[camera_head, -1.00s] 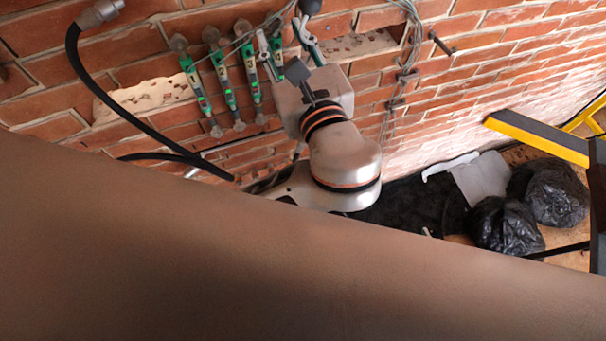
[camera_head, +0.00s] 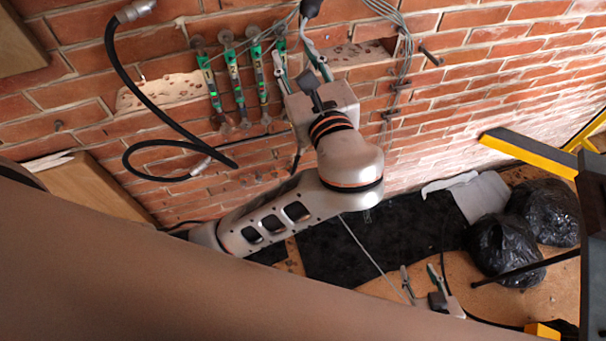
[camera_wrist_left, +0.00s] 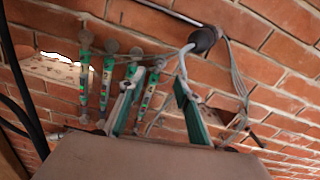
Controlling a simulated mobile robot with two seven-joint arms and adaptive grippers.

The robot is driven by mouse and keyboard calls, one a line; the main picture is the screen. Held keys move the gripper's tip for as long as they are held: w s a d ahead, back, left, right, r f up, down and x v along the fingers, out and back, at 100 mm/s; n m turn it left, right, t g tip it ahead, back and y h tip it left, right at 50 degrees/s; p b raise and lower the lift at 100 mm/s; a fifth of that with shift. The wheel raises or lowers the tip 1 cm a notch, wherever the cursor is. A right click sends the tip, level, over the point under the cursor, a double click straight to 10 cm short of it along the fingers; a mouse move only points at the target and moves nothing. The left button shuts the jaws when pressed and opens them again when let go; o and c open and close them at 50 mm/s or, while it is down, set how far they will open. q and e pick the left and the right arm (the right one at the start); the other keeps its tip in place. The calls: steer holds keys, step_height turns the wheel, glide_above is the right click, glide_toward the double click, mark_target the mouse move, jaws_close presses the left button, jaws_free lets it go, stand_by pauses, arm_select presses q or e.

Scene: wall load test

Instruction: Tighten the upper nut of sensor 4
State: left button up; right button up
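Several green sensors hang side by side on the brick wall, each with a round nut at its top and bottom. I take the rightmost one as sensor 4 (camera_head: 281,45); its label is not readable. It also shows in the left wrist view (camera_wrist_left: 150,92), with its upper nut (camera_wrist_left: 160,62) visible. My left gripper (camera_head: 298,52) is open and empty in front of the wall, its left finger overlapping the lower part of this sensor. In the left wrist view the gripper (camera_wrist_left: 160,80) has its fingers well apart. My right gripper (camera_head: 418,270) is low, over the floor, open and empty.
A black hose (camera_head: 150,100) loops in front of the wall at left. Grey cables (camera_head: 402,50) hang right of the sensors, near wall pegs (camera_head: 430,57). Black bags (camera_head: 505,250) and a yellow-black frame (camera_head: 530,150) stand at right.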

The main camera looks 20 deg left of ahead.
arm_select(q)
step_height(320, 180, down, 30)
steer(key=s+d+n+g+h, duration=0.1)
steer(key=n+g+h, duration=0.3)
steer(key=n+h, duration=0.4)
steer(key=shift+s+d+n+h, duration=0.2)
steer(key=shift+s+n+h, duration=0.1)
steer(key=shift+s+h, duration=0.2)
